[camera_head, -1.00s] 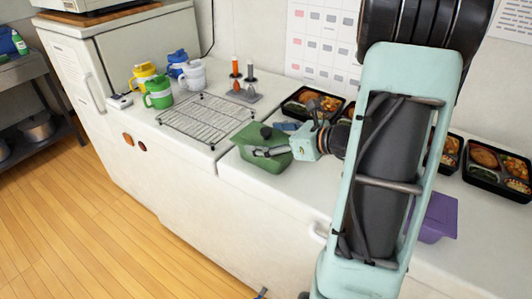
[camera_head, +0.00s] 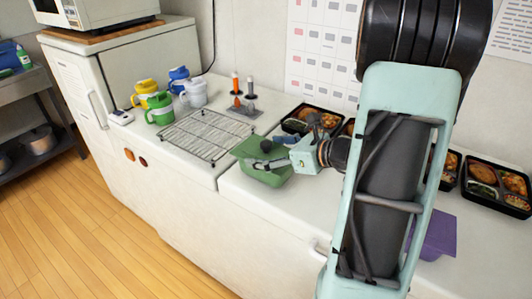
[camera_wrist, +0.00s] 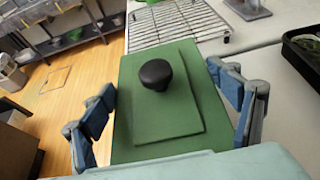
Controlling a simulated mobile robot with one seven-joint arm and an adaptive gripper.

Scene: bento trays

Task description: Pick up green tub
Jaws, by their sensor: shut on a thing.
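The green tub (camera_head: 266,179) is at the front edge of the white counter, right of the wire rack. It has a green lid with a black knob, and its lid fills the middle of the wrist view (camera_wrist: 137,120). My gripper (camera_head: 267,163) is around the tub, with blue-padded fingers on its left and right sides in the wrist view (camera_wrist: 165,120). It is shut on the tub. I cannot tell whether the tub's base is touching the counter.
A wire rack (camera_head: 208,136) lies left of the tub. Yellow, green, blue and white mugs stand behind it, with the green mug (camera_head: 160,108) nearest. Black bento trays (camera_head: 497,186) line the wall. A purple tub (camera_head: 440,234) sits right, partly behind my arm.

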